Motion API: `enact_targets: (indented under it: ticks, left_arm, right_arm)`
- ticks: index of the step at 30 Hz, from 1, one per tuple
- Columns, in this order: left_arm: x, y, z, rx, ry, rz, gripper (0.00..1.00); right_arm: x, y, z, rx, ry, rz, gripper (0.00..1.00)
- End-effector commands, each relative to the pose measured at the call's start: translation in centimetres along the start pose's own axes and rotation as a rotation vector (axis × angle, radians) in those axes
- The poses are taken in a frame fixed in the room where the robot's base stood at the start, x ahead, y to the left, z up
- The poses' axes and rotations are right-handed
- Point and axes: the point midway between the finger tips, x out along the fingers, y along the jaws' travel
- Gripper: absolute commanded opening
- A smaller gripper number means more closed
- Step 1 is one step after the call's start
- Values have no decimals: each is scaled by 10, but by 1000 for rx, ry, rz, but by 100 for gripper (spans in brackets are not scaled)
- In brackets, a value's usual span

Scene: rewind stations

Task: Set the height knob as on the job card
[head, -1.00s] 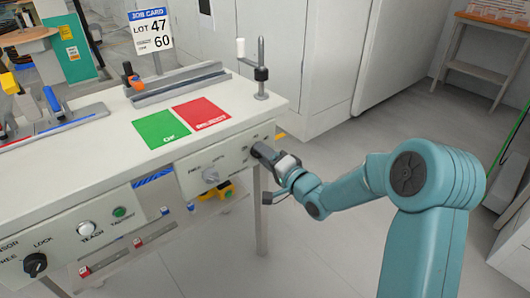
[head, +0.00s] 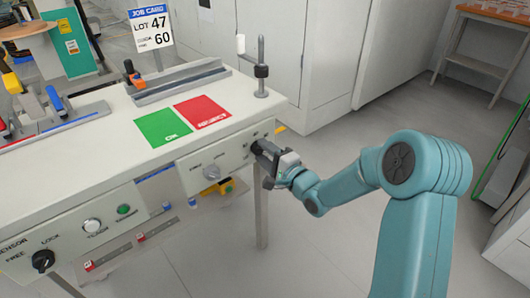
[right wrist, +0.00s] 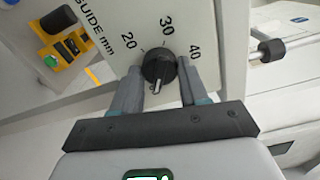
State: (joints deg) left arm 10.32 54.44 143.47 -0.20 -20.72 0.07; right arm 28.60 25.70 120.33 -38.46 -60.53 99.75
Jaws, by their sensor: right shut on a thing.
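The job card (head: 151,27) stands at the back of the bench and reads LOT 47 and, below a small blurred label, 60. A dark round knob (right wrist: 157,66) sits on a white panel marked GUIDE mm, with 20, 30 and 40 around it. Its pale pointer mark faces the bottom of the right wrist view, away from these numbers; any number there is hidden. My right gripper (right wrist: 156,82) is shut on this knob, one finger on each side. In the head view, my right gripper (head: 262,152) is at the right end of the bench front. My left gripper is not in view.
The front panels carry a grey knob (head: 211,172), a green button (head: 123,209), a white button (head: 91,226) and a black FREE/LOCK knob (head: 43,261). A green mat (head: 163,128) and a red mat (head: 202,111) lie on top. The floor right of the bench is clear.

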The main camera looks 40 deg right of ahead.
Motion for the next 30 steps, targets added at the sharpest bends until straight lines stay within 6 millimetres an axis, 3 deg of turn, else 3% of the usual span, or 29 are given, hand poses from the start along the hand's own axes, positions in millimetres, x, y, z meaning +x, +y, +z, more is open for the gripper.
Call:
enact_targets:
  ticks: [8, 9, 11, 22, 26, 30]
  left_arm:
    - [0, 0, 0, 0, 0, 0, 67]
    - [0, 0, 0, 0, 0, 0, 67]
    - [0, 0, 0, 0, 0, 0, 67]
    - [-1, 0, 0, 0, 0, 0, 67]
    - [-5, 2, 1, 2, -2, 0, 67]
    - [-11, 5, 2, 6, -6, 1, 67]
  right_arm:
    - [0, 1, 1, 3, -1, 2, 13]
    - [0, 1, 1, 3, -1, 2, 53]
    - [0, 1, 1, 3, -1, 2, 69]
    - [-6, 0, 0, 1, 1, 1, 69]
    - [-28, -2, -1, 2, 3, 1, 69]
    - [-65, -2, -1, 3, 5, 4, 69]
